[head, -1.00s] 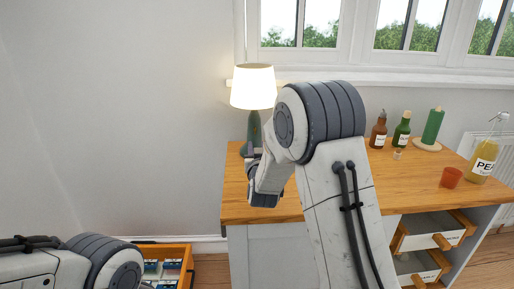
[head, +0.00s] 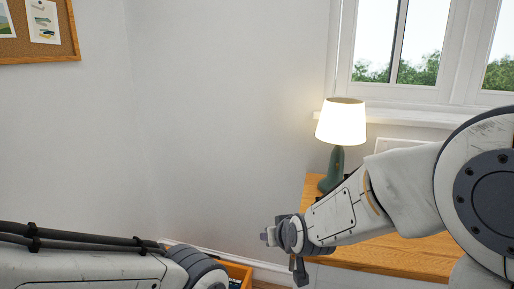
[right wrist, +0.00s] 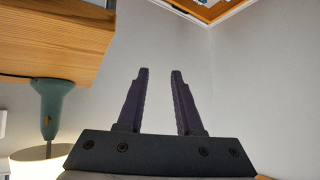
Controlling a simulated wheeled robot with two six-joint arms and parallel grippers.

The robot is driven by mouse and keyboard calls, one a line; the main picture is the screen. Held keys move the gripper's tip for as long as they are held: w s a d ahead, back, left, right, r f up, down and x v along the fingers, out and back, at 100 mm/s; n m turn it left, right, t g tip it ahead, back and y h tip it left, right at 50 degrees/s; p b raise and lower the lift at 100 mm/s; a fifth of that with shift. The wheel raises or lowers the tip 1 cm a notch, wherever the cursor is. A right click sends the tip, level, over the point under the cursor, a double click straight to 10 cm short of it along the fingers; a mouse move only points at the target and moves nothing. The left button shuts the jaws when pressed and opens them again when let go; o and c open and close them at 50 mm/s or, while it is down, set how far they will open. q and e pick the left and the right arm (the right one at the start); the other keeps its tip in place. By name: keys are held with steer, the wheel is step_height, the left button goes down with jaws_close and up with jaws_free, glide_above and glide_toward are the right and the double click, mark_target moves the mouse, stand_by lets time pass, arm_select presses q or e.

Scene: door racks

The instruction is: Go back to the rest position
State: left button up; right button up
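My right arm comes in from the right in the head view, and its gripper (head: 272,238) hangs in front of the bare wall, just left of the wooden worktop (head: 400,254). In the right wrist view the two dark fingers of the right gripper (right wrist: 160,75) stand apart with nothing between them. My left arm crosses the lower left of the head view, but its gripper is out of the picture.
A lit lamp (head: 341,125) with a green base stands on the worktop's back left corner, close to my right forearm. An orange-brown wooden box (head: 238,270) sits low by the wall, partly hidden. A corkboard (head: 58,52) hangs at upper left.

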steer(key=s+f+n+g, duration=0.1)
steer(key=s+n+g, duration=0.15)
steer(key=s, duration=0.75)
steer(key=s+f+n+g+h, duration=0.1)
steer(key=s+g, duration=0.3)
steer(key=s, duration=0.5)
steer(key=s+f+n+g, duration=0.1)
steer(key=s+n+g, duration=0.15)
steer(key=s, duration=0.75)
step_height(320, 180, up, 28)
steer(key=m+p, duration=0.1)
steer(key=p, duration=2.6)
steer(key=shift+d+f+h+p, duration=0.2)
steer(key=shift+h+p, duration=0.1)
steer(key=shift+h, duration=0.1)
steer(key=shift+s, duration=0.1)
